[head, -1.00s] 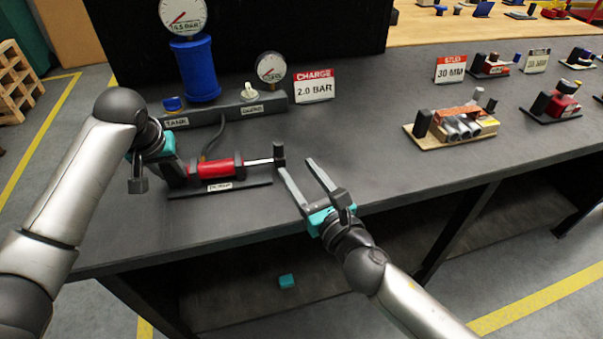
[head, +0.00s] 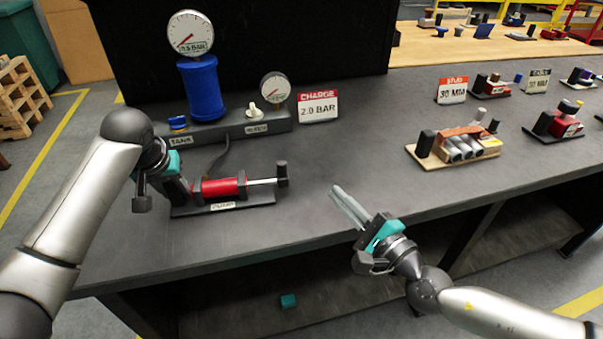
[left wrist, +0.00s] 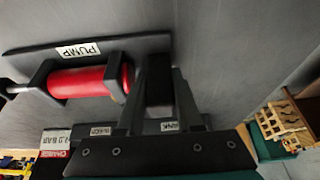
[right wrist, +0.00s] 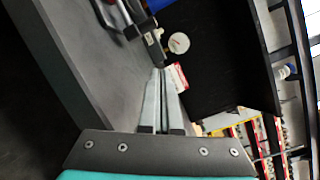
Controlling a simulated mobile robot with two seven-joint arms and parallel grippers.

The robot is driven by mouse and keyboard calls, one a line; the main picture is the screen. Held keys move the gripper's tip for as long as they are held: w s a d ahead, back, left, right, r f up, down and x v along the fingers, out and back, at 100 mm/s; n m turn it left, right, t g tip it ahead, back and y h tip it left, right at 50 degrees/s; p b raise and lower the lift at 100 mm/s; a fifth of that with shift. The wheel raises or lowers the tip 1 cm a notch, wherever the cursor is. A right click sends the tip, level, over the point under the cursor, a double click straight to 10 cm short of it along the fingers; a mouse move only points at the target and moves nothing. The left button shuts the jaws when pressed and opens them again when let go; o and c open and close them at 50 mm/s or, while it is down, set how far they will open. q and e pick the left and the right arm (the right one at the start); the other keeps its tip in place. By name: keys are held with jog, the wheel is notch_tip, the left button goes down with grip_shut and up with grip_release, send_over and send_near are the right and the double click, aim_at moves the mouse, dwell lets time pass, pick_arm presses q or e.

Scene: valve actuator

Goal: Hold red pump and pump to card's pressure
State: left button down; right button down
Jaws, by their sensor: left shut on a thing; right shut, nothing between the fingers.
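The red pump (head: 223,188) lies on a dark base on the bench, its rod drawn out right to a black handle (head: 281,173). My left gripper (head: 183,191) is shut on the black block (left wrist: 158,80) at the pump's left end. My right gripper (head: 340,192) is shut and empty, right of the handle and apart from it, over the bench's front edge. The charge card (head: 318,106) reads 2.0 BAR. The small gauge (head: 275,88) stands beside it; its needle is too small to read. The blue tank (head: 199,87) carries a larger gauge (head: 190,33).
A blue knob (head: 178,123) and a white knob (head: 253,110) sit on the dark manifold (head: 215,129) behind the pump. A wooden board with grey cylinders (head: 457,155) and other fixtures stand to the right. The bench between the pump and that board is clear.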

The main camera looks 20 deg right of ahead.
aim_at(285, 169)
jog(key=n, duration=0.1)
jog(key=d+n+y, duration=0.1)
jog(key=n, duration=0.1)
jog(key=s+n, duration=0.1)
jog(key=shift+d+r+n+g, duration=0.2)
jog(key=shift+d+n+g, duration=0.1)
jog(key=n, duration=0.1)
jog(key=s+d+n+y, duration=0.1)
jog(key=n, duration=0.1)
jog(key=shift+r+n+g, duration=0.15)
jog(key=shift+n+g, duration=0.15)
jog(key=x, duration=1)
jog(key=shift+w+a+r, duration=0.1)
jog(key=shift+a+r, duration=0.1)
jog(key=shift+a, duration=0.05)
jog(key=shift+w+a+f, duration=0.1)
jog(key=shift+a, duration=0.75)
jog(key=shift+w+a, duration=0.3)
jog(key=shift+a, duration=0.6)
jog(key=shift+a, duration=0.15)
jog(key=shift+w+a+y, duration=0.1)
jog(key=shift+a+y, duration=0.2)
jog(key=shift+a, duration=0.55)
jog(key=shift+w+a, duration=0.1)
jog(key=shift+a, duration=1.85)
